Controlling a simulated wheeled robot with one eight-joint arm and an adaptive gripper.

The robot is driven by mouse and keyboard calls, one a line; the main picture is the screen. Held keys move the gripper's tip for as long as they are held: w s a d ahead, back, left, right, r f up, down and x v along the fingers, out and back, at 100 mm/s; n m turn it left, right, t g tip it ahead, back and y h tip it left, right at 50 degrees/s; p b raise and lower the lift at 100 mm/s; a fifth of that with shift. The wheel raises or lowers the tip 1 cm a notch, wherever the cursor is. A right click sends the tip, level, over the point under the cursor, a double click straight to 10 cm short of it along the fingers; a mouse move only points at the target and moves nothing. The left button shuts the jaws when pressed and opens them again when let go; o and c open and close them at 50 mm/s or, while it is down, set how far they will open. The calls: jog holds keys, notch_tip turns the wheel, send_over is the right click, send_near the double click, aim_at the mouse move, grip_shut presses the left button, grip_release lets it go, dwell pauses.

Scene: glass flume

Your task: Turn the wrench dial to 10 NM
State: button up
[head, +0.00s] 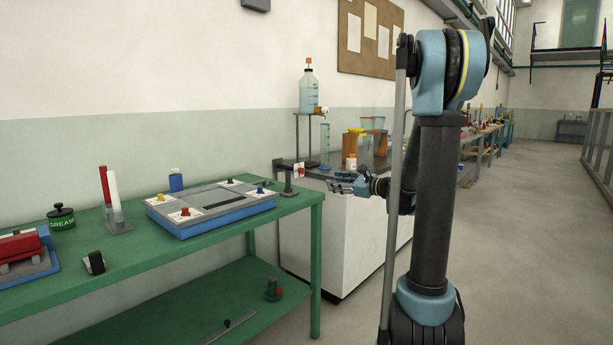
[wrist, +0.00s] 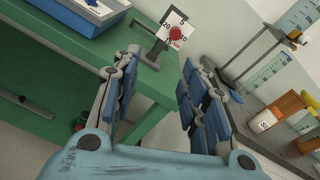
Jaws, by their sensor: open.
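The wrench dial is a small red knob (wrist: 176,33) on a white square plate (wrist: 168,20) with printed numbers including 5 and 15. I cannot tell which number the knob points to. The plate is held by a dark stand (wrist: 154,52) at the green table's corner. In the head view the plate (head: 299,171) and stand (head: 288,184) are small, at the table's right end. My gripper (head: 336,180) is to the right of the plate, pointing left towards it. In the wrist view my gripper (wrist: 160,60) is open and empty, its fingers apart below the dial and not touching it.
The green table (head: 150,262) carries a blue box (head: 211,215) with coloured knobs, a grease tin (head: 61,217) and red and white tubes (head: 110,190). A white cabinet (head: 350,235) with bottles and measuring vessels stands behind my gripper. The floor at right is clear.

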aim_at(303, 171)
jog(key=shift+m+t, duration=0.3)
jog(key=shift+m, duration=0.5)
jog(key=x, duration=0.6)
jog(key=w+x, duration=0.1)
jog(key=x, duration=0.5)
jog(key=d+r+x, duration=0.1)
jog(key=x, duration=0.5)
jog(key=shift+w, duration=0.3)
grip_shut()
